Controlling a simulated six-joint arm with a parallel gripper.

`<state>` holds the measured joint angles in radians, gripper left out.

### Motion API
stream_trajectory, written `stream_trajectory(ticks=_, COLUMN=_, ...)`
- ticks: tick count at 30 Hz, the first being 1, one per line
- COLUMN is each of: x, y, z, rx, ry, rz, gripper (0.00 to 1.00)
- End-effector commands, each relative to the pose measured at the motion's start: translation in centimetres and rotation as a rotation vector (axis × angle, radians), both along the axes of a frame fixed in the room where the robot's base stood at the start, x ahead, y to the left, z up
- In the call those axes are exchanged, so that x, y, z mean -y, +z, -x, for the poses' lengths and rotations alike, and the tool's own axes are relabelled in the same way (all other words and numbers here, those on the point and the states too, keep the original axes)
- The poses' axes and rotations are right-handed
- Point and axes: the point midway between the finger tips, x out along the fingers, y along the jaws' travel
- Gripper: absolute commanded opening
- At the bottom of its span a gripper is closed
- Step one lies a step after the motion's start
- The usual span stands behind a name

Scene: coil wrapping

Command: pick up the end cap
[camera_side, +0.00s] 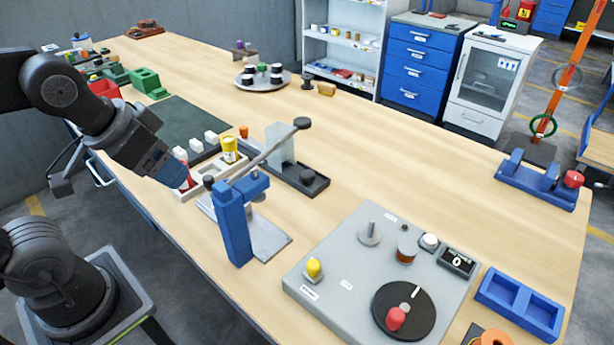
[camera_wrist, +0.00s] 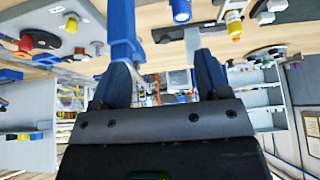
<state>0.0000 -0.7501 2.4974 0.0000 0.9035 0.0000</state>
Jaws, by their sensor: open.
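I cannot tell for sure which part is the end cap. A small dark round piece (camera_side: 308,177) sits in the black tray (camera_side: 318,188), behind the blue press. A yellow cylinder (camera_side: 229,146) with a white band stands in the light parts tray (camera_side: 209,178); it also shows in the wrist view (camera_wrist: 233,22). A red piece (camera_side: 185,184) shows at the tip of my gripper (camera_side: 174,176) in the side view, partly hidden. In the wrist view my blue fingers (camera_wrist: 163,75) are apart with nothing visible held between them.
A blue lever press (camera_side: 234,222) with a raised arm stands right of my gripper. A grey panel (camera_side: 345,268) with a black dial and knobs lies at the front right, beside a blue bin (camera_side: 519,303). A round turntable (camera_side: 262,80) stands farther back. The middle right table is clear.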

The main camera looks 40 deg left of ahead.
Motion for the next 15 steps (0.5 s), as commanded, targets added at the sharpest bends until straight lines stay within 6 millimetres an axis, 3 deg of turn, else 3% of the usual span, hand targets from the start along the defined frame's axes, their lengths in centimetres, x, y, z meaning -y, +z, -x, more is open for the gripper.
stream_trajectory(ticks=4, x=0.0, y=2.1, z=-0.1, rx=0.006, ry=0.0, rz=0.0, gripper=0.69)
stream_trajectory(ticks=8, x=0.0, y=5.4, z=-0.1, rx=0.007, ry=0.0, rz=0.0, gripper=0.69)
stream_trajectory(ticks=15, x=0.1, y=8.1, z=-4.5, rx=-0.077, ry=-0.107, rz=-0.05, gripper=0.69)
